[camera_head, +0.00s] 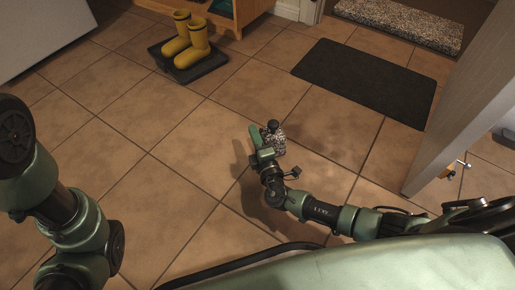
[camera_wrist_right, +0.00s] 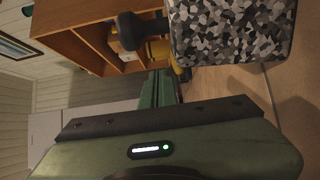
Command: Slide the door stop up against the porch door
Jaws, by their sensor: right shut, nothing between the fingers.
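The door stop (camera_head: 275,139) is a speckled grey block with a black knob, standing on the tiled floor in the middle of the head view. It also shows large at the top of the right wrist view (camera_wrist_right: 235,32), its knob pointing left. My right gripper (camera_head: 254,134) is shut and empty, low at the left side of the door stop; its closed fingers show in the wrist view (camera_wrist_right: 157,90). I cannot tell whether they touch the block. The porch door (camera_head: 465,95) is the pale, ajar panel at the right, apart from the door stop. My left gripper is out of view.
A dark mat (camera_head: 368,80) lies beyond the door stop, towards the door. Yellow boots (camera_head: 187,42) stand on a black tray (camera_head: 205,65) at the back, near a wooden shelf (camera_head: 238,14). A speckled mat (camera_head: 400,22) lies at the threshold. Floor left of the gripper is clear.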

